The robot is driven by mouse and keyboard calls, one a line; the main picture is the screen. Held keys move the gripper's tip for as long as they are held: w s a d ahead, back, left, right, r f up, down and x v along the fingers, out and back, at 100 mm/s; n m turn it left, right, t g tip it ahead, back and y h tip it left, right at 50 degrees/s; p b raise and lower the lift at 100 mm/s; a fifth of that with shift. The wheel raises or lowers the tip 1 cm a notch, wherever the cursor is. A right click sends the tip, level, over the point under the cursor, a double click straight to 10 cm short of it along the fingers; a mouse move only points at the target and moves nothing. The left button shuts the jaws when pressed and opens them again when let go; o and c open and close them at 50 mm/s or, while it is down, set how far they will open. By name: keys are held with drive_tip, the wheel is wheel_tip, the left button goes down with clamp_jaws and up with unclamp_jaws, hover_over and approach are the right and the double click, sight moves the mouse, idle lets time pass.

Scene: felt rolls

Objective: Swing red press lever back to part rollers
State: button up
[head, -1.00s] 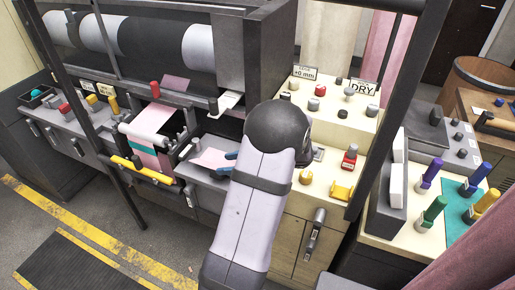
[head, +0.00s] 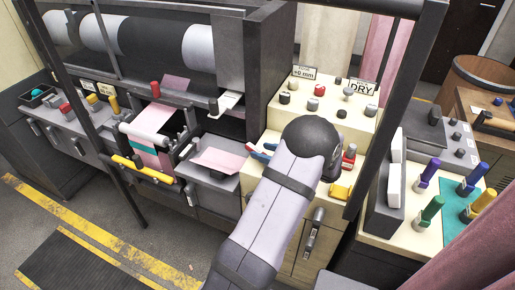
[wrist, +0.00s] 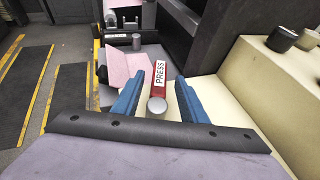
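The red press lever, labelled PRESS, (wrist: 160,76) lies between my fingers in the wrist view, with a round silver knob at its near end. In the head view a small red part of it (head: 270,146) shows beside the blue fingertips. My gripper (wrist: 160,92) is open, one blue finger on each side of the lever, with visible gaps. In the head view my gripper (head: 261,152) is at the left edge of the cream panel, partly hidden by my arm. The rollers (head: 150,40) are at the upper left, in the dark machine frame.
A pink felt sheet (head: 218,160) lies on the grey tray left of my gripper. The cream console (head: 325,105) with several knobs stands behind. A red-topped knob (head: 349,155) and a yellow part (head: 341,191) are close right of my wrist. A dark post (head: 385,110) rises at right.

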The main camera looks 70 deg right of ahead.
sight(257, 150)
drive_tip(key=shift+p+x, duration=0.35)
drive_tip(key=shift+x, duration=1.45)
clamp_jaws()
